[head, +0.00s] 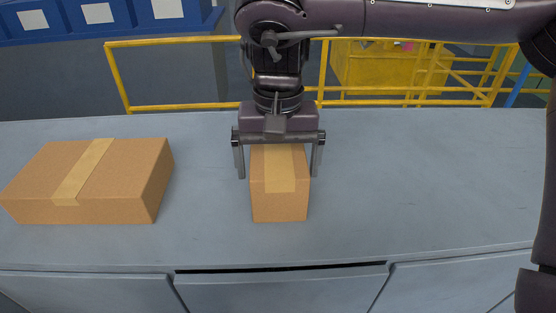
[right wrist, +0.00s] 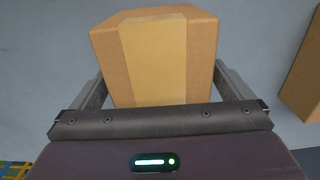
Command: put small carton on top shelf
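The small carton (head: 280,200) is a brown cardboard box with a tan tape strip, upright on the grey worktop in the middle of the head view. My right gripper (head: 279,172) is above it, pointing down, with one finger on each side of the carton. The fingers are spread and a small gap shows beside the carton in the head view. In the right wrist view the carton (right wrist: 158,62) sits between the fingers (right wrist: 155,88). The top shelf cannot be made out. My left gripper is not in view.
A larger, flatter taped carton (head: 115,180) lies on the worktop (head: 430,180) to the left. The worktop right of the small carton is clear. Yellow railings (head: 180,108) stand behind it. Blue bins (head: 100,15) are at the upper left.

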